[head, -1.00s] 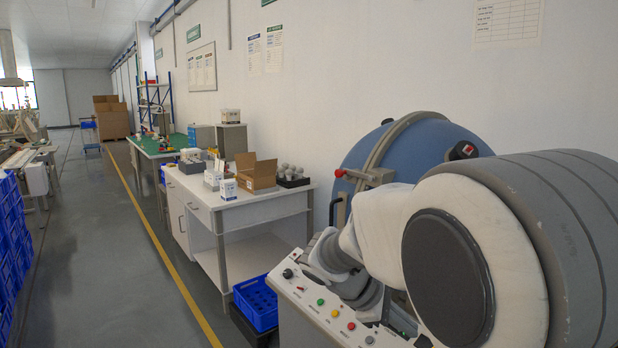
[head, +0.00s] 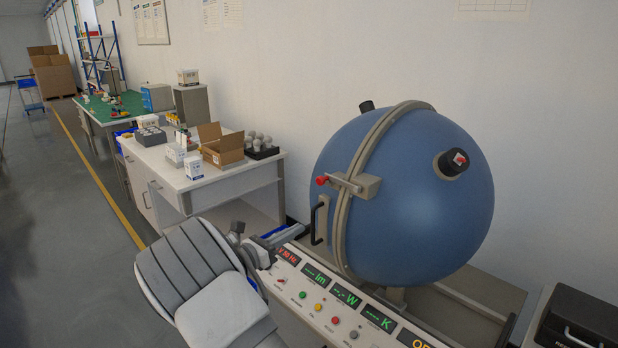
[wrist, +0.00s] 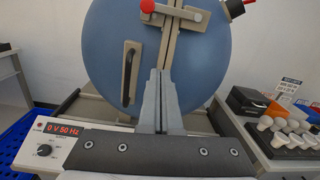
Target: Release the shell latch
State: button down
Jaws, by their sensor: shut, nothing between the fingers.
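The shell is a large blue sphere (head: 420,190) with a beige band around its seam. The shell latch (head: 350,184) is a metal bar across the band with a red-knobbed lever (head: 322,180) pointing left. In the wrist view the latch (wrist: 178,11) and its red knob (wrist: 147,6) are at the top edge. A black handle (head: 316,222) is on the sphere below the latch; it also shows in the wrist view (wrist: 129,75). My gripper (wrist: 160,74) is shut and empty, in front of the sphere and below the latch, not holding it. Its fingertips are hard to make out in the head view.
A control panel (head: 330,290) with displays and coloured buttons runs below the sphere. A white bench (head: 225,178) with an open carton (head: 222,144) and a tray of bulbs (head: 260,150) stands behind left. A black case (head: 580,322) is at lower right.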

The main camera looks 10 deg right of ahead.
jog(key=shift+w+a+r+n+t, duration=0.2)
jog(key=shift+w+a+n+t, duration=0.4)
jog(key=shift+a, duration=0.25)
jog(key=shift+w+d, duration=0.1)
jog(key=shift+d, duration=0.05)
jog(key=p+x, duration=0.2)
jog(key=x, duration=0.8)
jog(key=shift+w+d+r+p, duration=0.1)
jog(key=shift+r+p, duration=0.1)
jog(key=shift+p, duration=0.1)
jog(key=r, duration=0.2)
jog(key=r+p, duration=0.1)
jog(key=shift+w+r, duration=0.2)
jog(key=shift+w, duration=0.1)
